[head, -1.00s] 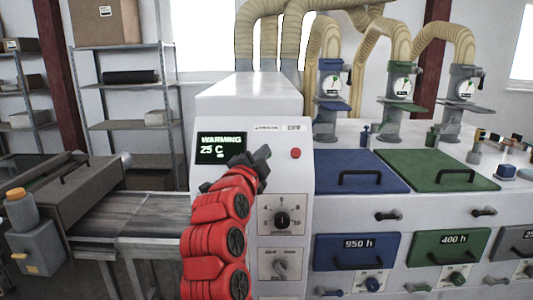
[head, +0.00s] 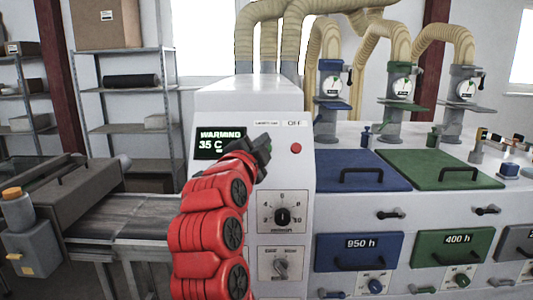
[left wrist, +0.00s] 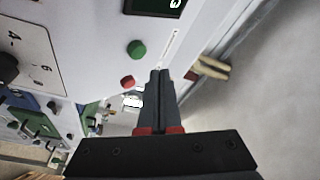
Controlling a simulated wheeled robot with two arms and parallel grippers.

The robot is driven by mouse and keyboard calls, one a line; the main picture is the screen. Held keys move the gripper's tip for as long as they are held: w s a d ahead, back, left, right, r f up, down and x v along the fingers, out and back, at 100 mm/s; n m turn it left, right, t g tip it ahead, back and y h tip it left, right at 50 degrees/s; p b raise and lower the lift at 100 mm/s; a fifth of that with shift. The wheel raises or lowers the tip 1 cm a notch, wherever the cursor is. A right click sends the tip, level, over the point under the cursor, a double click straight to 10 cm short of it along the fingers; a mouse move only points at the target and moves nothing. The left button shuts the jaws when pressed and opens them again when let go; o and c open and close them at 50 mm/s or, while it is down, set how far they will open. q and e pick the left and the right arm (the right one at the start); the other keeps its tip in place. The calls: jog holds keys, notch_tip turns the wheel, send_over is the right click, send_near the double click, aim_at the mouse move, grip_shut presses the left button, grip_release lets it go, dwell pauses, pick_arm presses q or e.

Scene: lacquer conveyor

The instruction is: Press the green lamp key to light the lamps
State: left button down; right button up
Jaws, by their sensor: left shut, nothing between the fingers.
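The round green key (left wrist: 136,50) shows on the white panel in the left wrist view, beside the round red button (left wrist: 127,81). In the head view my left gripper and arm hide the green key, while the red button (head: 296,148) shows to the right of the gripper. My left gripper (head: 265,147) is shut and empty in front of the panel. Its closed fingertips (left wrist: 159,75) show in the left wrist view, to the right of both buttons in the picture; I cannot tell their distance from the panel. My right gripper is not in view.
The panel's display (head: 221,143) reads a warming message and 35 C. A small label above the red button (head: 294,124) seems to read OFF. A numbered dial (head: 282,214) sits below. A blue lid (head: 350,167) and green lid (head: 445,166) lie right; a conveyor (head: 125,215) lies left.

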pick_arm(q)
jog(key=shift+s+r+b, duration=0.85)
jog(key=shift+s+r, duration=0.15)
jog(key=shift+s, duration=0.25)
jog(key=shift+f, duration=0.1)
